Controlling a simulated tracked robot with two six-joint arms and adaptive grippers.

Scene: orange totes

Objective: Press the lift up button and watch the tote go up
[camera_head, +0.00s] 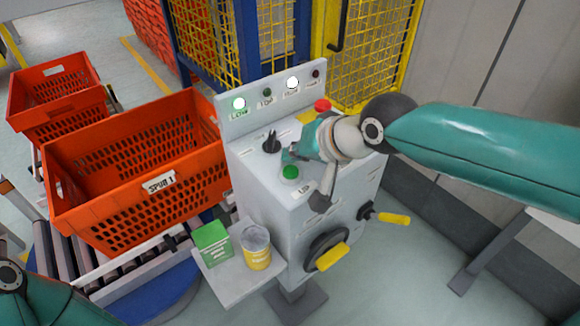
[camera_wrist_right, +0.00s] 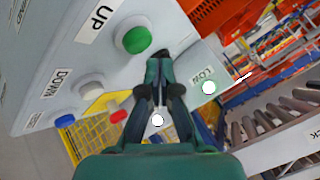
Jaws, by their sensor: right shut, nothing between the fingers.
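The green UP button (camera_head: 290,172) is on the sloping top of the grey control box; it also shows in the right wrist view (camera_wrist_right: 137,39) beside its UP label (camera_wrist_right: 96,20). My right gripper (camera_head: 289,154) is shut and empty, its tips just beyond the green button; in the wrist view its fingers (camera_wrist_right: 163,60) lie to the right of the button. I cannot tell whether they touch the box. A white button with a DOWN label (camera_wrist_right: 90,88) sits farther along. The orange tote marked SPUR 1 (camera_head: 120,212) stands on rollers left of the box. My left gripper is out of view.
The LOW lamp (camera_head: 240,104) and another lamp (camera_head: 292,83) are lit. A black control (camera_head: 271,142) and a red button (camera_head: 322,105) are nearby. A side shelf holds a green box (camera_head: 212,243) and a yellow tin (camera_head: 257,256). Another orange tote (camera_head: 50,84) stands behind.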

